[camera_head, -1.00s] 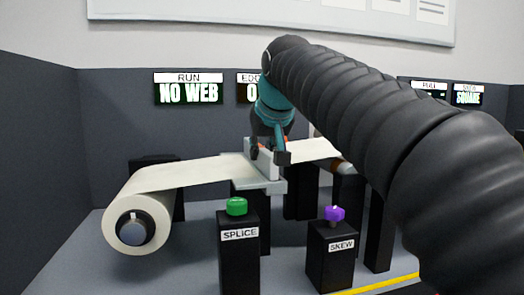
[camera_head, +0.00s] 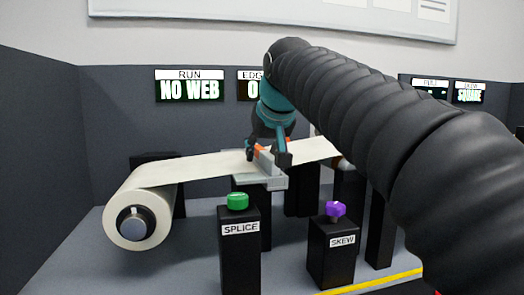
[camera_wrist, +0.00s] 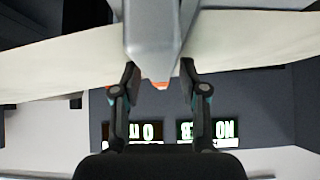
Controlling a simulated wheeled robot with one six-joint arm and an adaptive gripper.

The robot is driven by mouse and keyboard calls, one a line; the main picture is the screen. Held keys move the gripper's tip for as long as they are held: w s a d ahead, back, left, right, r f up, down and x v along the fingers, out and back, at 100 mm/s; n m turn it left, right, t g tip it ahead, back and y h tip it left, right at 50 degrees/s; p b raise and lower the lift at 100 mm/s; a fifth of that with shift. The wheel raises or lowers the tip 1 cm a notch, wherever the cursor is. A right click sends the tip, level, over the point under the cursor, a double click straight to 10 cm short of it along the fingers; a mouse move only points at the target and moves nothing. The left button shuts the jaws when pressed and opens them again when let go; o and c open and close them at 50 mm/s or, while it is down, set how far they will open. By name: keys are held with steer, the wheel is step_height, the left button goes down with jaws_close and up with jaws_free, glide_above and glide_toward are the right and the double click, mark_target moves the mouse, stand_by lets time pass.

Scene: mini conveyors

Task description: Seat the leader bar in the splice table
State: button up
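The leader bar (camera_wrist: 152,35) is a pale grey bar with an orange part at its end. In the wrist view it lies between the two fingers of my gripper (camera_wrist: 158,75), which appear to touch its sides. In the head view my gripper (camera_head: 267,157) points down over the splice table (camera_head: 262,184), with the grey and orange bar (camera_head: 267,165) between its fingers. The bar is at the table, close above or on its surface; I cannot tell whether it is seated. My fingers partly hide it.
A cream web (camera_head: 195,167) runs from a roll (camera_head: 138,222) at left to the table, and another stretch (camera_head: 315,152) continues right. A green SPLICE button (camera_head: 237,201) and purple SKEW knob (camera_head: 335,209) stand in front. The RUN display (camera_head: 189,91) reads NO WEB.

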steer(key=shift+r, duration=0.25)
steer(key=p+v, duration=0.1)
steer(key=v, duration=1.1)
steer(key=shift+r, duration=0.35)
